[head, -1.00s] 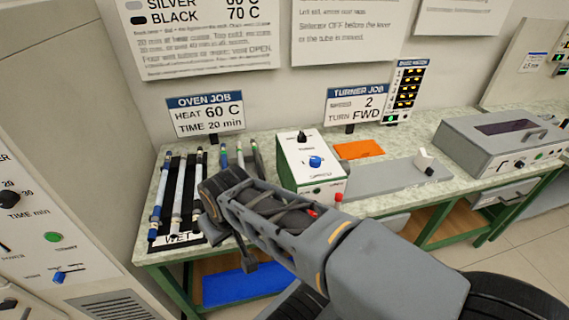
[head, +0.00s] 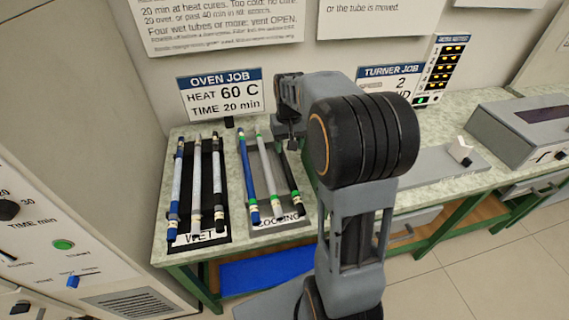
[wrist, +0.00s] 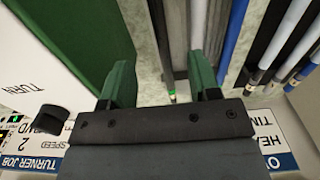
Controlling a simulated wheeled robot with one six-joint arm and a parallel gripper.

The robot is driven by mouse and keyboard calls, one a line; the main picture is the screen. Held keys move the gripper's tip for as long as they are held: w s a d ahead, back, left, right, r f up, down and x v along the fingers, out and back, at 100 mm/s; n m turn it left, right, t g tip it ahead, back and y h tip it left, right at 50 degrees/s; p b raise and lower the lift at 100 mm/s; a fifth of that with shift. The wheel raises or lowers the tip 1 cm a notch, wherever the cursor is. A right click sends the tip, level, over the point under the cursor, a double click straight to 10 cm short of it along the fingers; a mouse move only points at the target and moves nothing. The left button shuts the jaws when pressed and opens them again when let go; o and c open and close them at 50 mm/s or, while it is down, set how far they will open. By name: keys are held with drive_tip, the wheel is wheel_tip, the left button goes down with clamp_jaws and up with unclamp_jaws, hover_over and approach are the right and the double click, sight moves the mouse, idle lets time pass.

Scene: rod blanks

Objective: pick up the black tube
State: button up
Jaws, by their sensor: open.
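A black tube (head: 287,165) with green ends lies on the cooling tray (head: 265,237), rightmost of three. Another black tube (head: 217,180) lies at the right of the wet tray (head: 199,250). My gripper (head: 292,146) is open and empty near the far part of the cooling tray's black tube. In the wrist view, my two green fingers (wrist: 163,75) are spread, and this black tube (wrist: 158,40) shows between them. I cannot tell their height above it. My arm hides part of the bench behind.
A blue tube (head: 247,180) and a silver tube (head: 266,165) lie beside it on the cooling tray. The sign for the oven job (head: 220,95) stands behind the trays.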

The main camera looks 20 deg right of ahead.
hover_over(290, 174)
drive_tip(key=f, duration=0.8)
drive_tip(key=shift+w+a, duration=0.15)
drive_tip(key=shift+w, duration=0.05)
drive_tip(key=shift+s+f, duration=0.15)
drive_tip(key=shift+f, duration=2.95)
drive_tip(key=c, duration=1)
